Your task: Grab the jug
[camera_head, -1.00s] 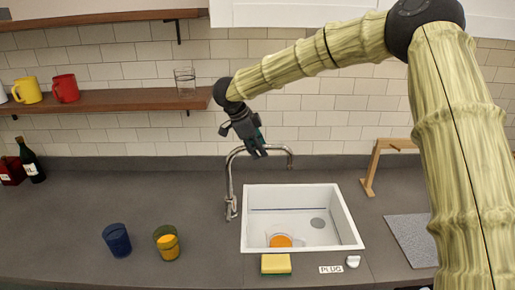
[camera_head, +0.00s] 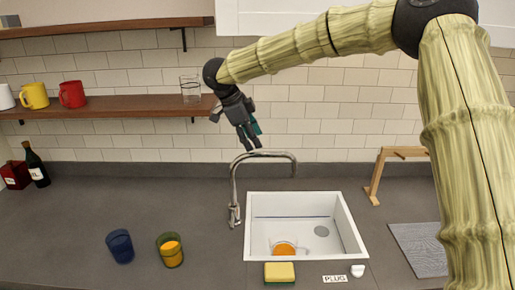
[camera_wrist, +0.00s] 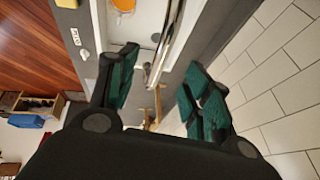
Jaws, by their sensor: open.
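A clear vessel with orange in it (camera_head: 285,247), which looks like the jug, sits in the white sink (camera_head: 345,232) near its front wall. Its handle is too small to make out surely. Its orange part also shows at the top edge of the wrist view (camera_wrist: 127,5). My gripper (camera_head: 252,143) is open and empty, pointing down above the curved tap (camera_head: 234,185), up and behind the vessel. In the wrist view, my gripper's green-padded fingers (camera_wrist: 160,62) stand apart, with the tap's spout between and beyond them.
A blue cup (camera_head: 120,246) and a green cup with orange in it (camera_head: 170,251) stand left of the sink. A yellow sponge (camera_head: 280,272) lies at its front edge. A wooden stand (camera_head: 378,175) is at the right. A shelf (camera_head: 130,106) holds mugs and a clear glass (camera_head: 190,88).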

